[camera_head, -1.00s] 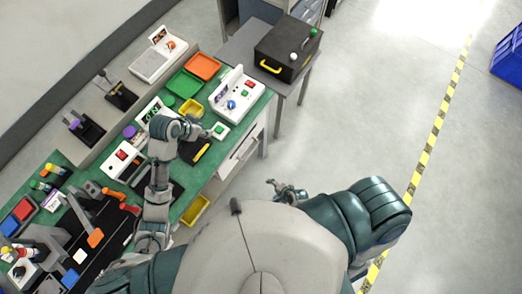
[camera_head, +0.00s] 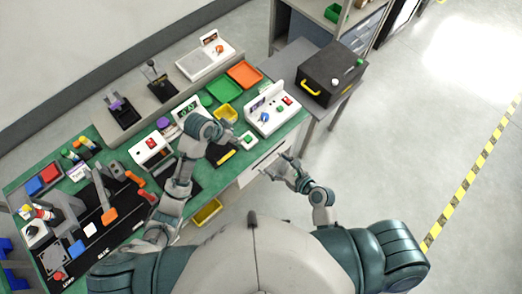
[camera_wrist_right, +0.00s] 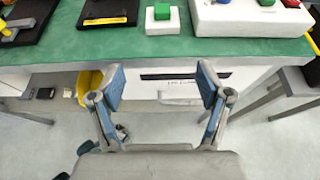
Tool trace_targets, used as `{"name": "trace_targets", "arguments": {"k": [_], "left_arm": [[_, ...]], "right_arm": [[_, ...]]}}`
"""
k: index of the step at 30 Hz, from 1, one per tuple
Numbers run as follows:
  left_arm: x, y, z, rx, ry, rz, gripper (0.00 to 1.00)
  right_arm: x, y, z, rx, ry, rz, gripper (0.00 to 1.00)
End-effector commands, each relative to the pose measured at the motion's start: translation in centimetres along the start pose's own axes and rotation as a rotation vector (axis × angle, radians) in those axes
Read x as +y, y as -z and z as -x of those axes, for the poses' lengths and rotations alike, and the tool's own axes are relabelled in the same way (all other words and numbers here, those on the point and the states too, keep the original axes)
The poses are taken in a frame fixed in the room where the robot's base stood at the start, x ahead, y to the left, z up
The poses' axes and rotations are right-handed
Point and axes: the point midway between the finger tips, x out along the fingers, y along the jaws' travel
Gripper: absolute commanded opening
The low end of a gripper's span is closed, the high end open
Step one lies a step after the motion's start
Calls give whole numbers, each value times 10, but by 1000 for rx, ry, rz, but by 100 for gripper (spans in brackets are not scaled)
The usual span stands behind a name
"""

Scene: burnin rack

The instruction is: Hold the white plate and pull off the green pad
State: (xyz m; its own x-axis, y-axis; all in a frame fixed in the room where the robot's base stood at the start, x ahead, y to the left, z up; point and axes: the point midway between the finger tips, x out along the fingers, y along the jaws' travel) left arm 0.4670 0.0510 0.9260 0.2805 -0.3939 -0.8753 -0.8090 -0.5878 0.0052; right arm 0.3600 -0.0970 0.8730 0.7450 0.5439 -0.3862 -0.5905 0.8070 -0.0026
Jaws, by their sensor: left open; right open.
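The white plate (camera_head: 240,143) lies on the green bench top near its front edge. It also shows in the right wrist view (camera_wrist_right: 152,25). The green pad (camera_head: 248,139) sits on top of the plate; the wrist view shows it as a green block (camera_wrist_right: 161,12). My left gripper (camera_head: 232,143) is open, close to the plate's left side; contact cannot be told. My right gripper (camera_head: 281,166) is open and empty in front of the bench edge. In the right wrist view its fingers (camera_wrist_right: 161,84) are spread apart, with the plate beyond and between them.
A white box with coloured knobs (camera_head: 270,116) stands right of the plate. A black board with a yellow stripe (camera_wrist_right: 108,12) lies left of it. Green (camera_head: 222,89) and orange (camera_head: 244,74) trays are behind. The bench's front edge and drawer lie beyond my right gripper.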

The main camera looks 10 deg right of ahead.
Motion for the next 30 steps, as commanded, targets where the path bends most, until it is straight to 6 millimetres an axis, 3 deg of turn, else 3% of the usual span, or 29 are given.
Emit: {"name": "trace_targets", "arguments": {"k": [9,16,22,30], "left_arm": [[1,1,0,0,1,-1,42],[0,-1,1,2,1,0,42],[0,-1,1,1,1,0,42],[2,1,0,0,1,-1,42]], "right_arm": [[-1,0,-71,-2,-1,0,77],[2,0,-114,2,-1,3,77],[1,0,-132,2,0,3,77],[0,1,-134,0,0,2,77]]}}
